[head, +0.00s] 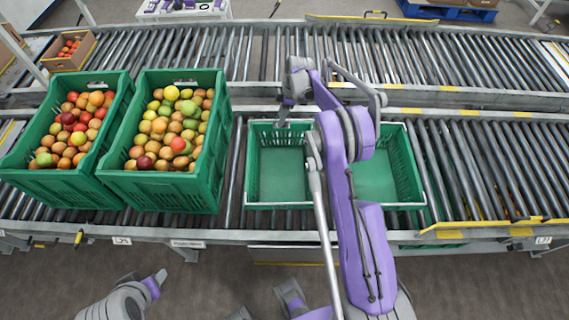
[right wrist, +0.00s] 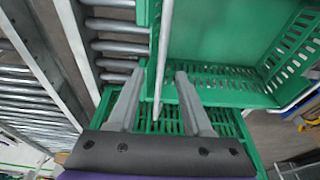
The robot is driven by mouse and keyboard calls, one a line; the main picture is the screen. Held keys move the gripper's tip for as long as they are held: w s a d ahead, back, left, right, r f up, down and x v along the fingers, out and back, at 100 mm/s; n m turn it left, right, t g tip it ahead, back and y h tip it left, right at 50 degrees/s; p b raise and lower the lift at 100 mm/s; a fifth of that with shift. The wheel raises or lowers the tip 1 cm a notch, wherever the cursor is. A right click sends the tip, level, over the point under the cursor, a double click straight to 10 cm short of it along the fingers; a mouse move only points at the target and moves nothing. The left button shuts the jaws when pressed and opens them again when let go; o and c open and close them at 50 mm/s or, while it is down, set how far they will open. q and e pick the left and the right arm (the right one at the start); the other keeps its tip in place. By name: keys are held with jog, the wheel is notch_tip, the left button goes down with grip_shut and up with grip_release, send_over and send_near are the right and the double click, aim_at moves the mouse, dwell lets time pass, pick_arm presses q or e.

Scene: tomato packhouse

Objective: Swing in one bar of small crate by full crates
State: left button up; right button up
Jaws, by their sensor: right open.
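The small crate (head: 410,168) is green, slotted and empty on the roller conveyor, right of the full crates. A thin pale bar (head: 290,206) runs along its front rim. In the right wrist view a grey bar (right wrist: 163,50) lies along a crate wall. My right gripper (head: 283,122) is over the crate's back left part, its arm crossing in front of the crate. In the right wrist view its two fingers (right wrist: 158,100) stand apart on either side of the bar's end; contact is unclear.
Two green full crates (head: 215,120) (head: 118,105) of mixed fruit stand side by side at left. A cardboard box (head: 62,62) with tomatoes is at far left. Another roller line runs behind. A yellow-edged guard (head: 455,226) is at front right. Bare rollers lie right of the small crate.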

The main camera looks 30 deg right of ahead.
jog(key=shift+w+a+p+v, duration=0.15)
jog(key=shift+p+v, duration=0.15)
jog(key=shift+v, duration=0.4)
jog(key=shift+a+p+v, duration=0.15)
jog(key=shift+p+v, duration=0.1)
jog(key=shift+v, duration=0.45)
jog(key=shift+w+a+p+v, duration=0.15)
jog(key=shift+p+v, duration=0.15)
jog(key=shift+v, duration=0.4)
pick_arm(q)
jog(key=shift+w+r, duration=0.25)
jog(key=shift+r, duration=0.85)
pick_arm(e)
jog(key=shift+r, duration=0.1)
jog(key=shift+c, duration=1.1)
jog(key=shift+w+d+r+g+h+p, duration=0.15)
jog(key=shift+w+d+g+h+p, duration=0.1)
jog(key=shift+w+g+h+p, duration=0.25)
jog(key=c, duration=0.5)
jog(key=shift+w+d+h+p, duration=0.2)
jog(key=shift+w+h+p, duration=0.25)
jog(key=shift+w+h, duration=0.15)
grip_shut()
pick_arm(q)
jog(key=shift+s+f+b, duration=0.2)
jog(key=shift+f+b, duration=0.55)
jog(key=shift+b, duration=0.85)
pick_arm(e)
notch_tip(320, 180, down, 7)
